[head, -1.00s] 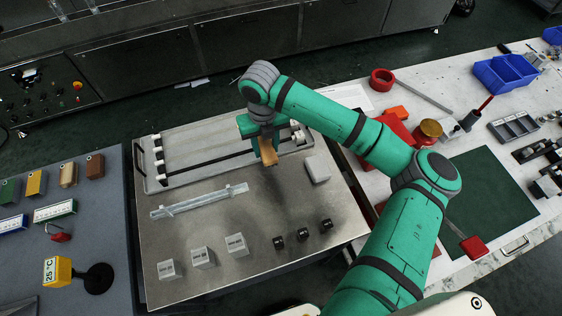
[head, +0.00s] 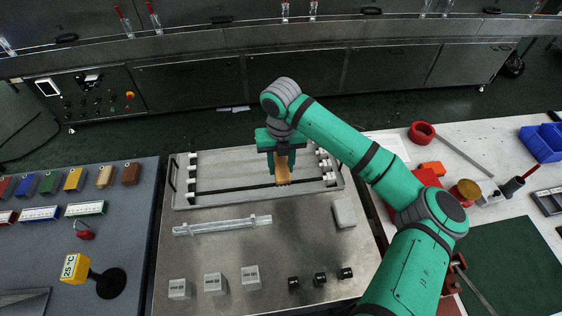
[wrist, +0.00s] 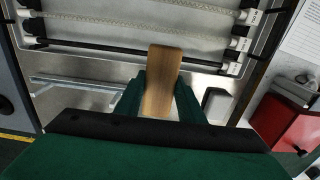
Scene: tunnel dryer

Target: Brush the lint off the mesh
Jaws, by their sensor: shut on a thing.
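My gripper (head: 281,160) is shut on a wooden-handled brush (head: 283,172). In the wrist view the brush's pale wooden block (wrist: 163,75) sticks out between the two dark green fingers (wrist: 160,95).
On the steel table (head: 255,255) lie a clear bar (head: 222,226), a pale block (head: 344,212), several grey cubes (head: 215,283) and black knobs (head: 320,279). A side bench (head: 490,150) at right holds red items. The table's middle is clear.

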